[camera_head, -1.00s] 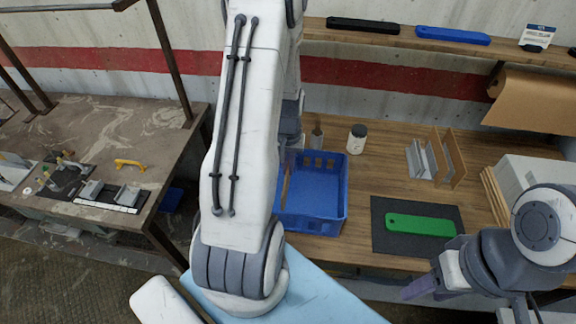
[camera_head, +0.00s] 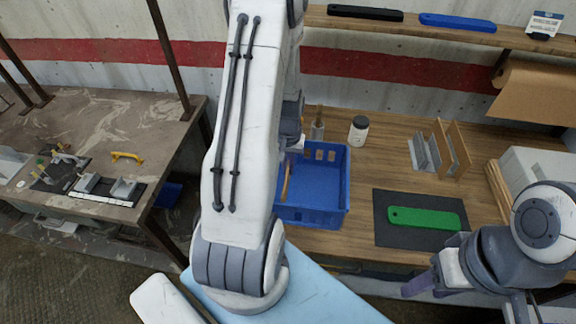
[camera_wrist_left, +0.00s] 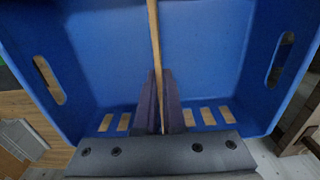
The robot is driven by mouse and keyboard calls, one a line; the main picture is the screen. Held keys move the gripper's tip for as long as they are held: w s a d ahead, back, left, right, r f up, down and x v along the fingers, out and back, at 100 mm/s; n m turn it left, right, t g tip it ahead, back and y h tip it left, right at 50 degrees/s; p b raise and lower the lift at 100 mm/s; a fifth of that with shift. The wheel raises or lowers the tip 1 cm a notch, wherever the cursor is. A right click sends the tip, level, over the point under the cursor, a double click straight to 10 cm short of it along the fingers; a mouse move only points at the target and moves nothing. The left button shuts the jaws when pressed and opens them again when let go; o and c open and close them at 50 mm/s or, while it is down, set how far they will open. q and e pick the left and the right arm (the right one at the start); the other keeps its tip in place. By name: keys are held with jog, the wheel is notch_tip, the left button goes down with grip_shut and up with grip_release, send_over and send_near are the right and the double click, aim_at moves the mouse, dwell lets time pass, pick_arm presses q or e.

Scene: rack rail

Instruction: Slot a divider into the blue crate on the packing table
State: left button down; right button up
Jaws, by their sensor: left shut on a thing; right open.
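The blue crate (camera_head: 336,205) stands on the packing table, partly behind my left arm in the head view. In the left wrist view I look into the crate (camera_wrist_left: 215,45). My left gripper (camera_wrist_left: 159,75) is shut on a thin tan divider (camera_wrist_left: 155,35), seen edge-on and upright inside the crate's outline. The divider also shows as a tan strip in the head view (camera_head: 286,180). Whether its lower edge sits in a slot I cannot tell. My left fingertips are hidden in the head view. My right gripper (camera_head: 420,286) is open and empty at the table's front edge.
A rack with upright boards (camera_head: 457,146) stands at the back right of the wooden table. A green case (camera_head: 424,219) lies on a dark mat (camera_head: 390,238). A separate workbench (camera_head: 100,120) is at the left.

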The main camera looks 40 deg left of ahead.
pick_arm(q)
jog(key=shift+f+b, duration=0.7)
jog(key=shift+f, duration=0.35)
jog(key=c, duration=0.9)
grip_release()
jog(key=shift+c, duration=0.2)
notch_tip(320, 180, up, 10)
jog(key=shift+r+b, duration=0.25)
jog(key=shift+b, duration=0.45)
jog(key=s+d+r+m, duration=0.1)
jog(key=d+r+m, duration=0.2)
jog(key=d, duration=0.6)
jog(key=s+d+r+m, duration=0.1)
jog(key=d+r+m, duration=0.15)
jog(key=d, duration=0.75)
jog(key=s+d+r+m+h, duration=0.1)
jog(key=s+d+r+m, duration=0.1)
jog(key=s+d+m, duration=0.6)
jog(key=s+d, duration=0.3)
jog(key=s, duration=0.3)
jog(key=shift+s+d, duration=0.15)
jog(key=shift+d, duration=0.25)
